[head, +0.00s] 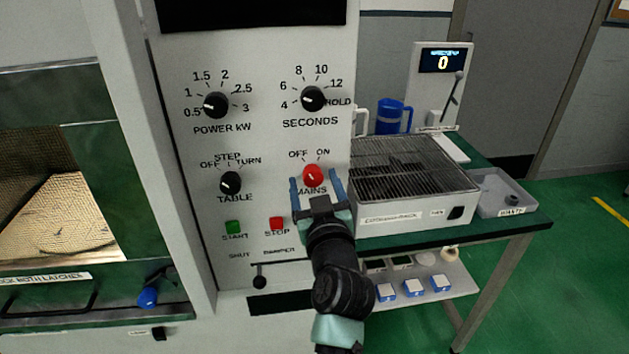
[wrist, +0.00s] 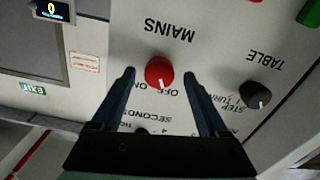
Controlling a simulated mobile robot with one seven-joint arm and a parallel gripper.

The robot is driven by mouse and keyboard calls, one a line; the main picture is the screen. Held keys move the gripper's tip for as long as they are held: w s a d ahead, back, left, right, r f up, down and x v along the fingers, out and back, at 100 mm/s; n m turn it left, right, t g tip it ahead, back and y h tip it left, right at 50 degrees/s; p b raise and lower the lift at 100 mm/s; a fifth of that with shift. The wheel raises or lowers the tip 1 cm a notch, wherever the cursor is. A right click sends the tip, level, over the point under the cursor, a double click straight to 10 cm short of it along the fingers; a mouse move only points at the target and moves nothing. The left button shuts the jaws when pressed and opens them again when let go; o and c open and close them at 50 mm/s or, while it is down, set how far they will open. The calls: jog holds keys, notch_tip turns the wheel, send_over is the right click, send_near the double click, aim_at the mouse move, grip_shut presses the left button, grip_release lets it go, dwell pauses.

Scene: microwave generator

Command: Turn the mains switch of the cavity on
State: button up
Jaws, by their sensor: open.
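The mains switch is a round red knob (head: 313,174) on the white panel, below the OFF and ON labels and above the word MAINS. It also shows in the wrist view (wrist: 159,72), where the panel lettering is upside down. A small pale mark shows on the knob's label side, but I cannot tell for sure which label it points to. My gripper (head: 314,179) is open, with one blue finger on each side of the knob. In the wrist view my gripper (wrist: 160,75) straddles the knob, with gaps on both sides. I see no contact; the depth is unclear.
The black table knob (head: 231,183) is left of the mains knob. The green start button (head: 233,227) and red stop button (head: 277,223) are below. A wire-topped rack (head: 412,165) and a blue mug (head: 393,117) stand on the bench at right.

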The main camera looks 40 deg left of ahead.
grip_shut()
dwell(0.5)
jog(key=shift+m, duration=0.3)
jog(key=m, duration=0.5)
jog(key=shift+w+p, duration=0.1)
jog(key=shift+p, duration=0.2)
jog(key=m+p, duration=0.1)
jog(key=m, duration=0.5)
jog(key=shift+p, duration=0.3)
jog(key=shift+m, duration=0.4)
grip_release()
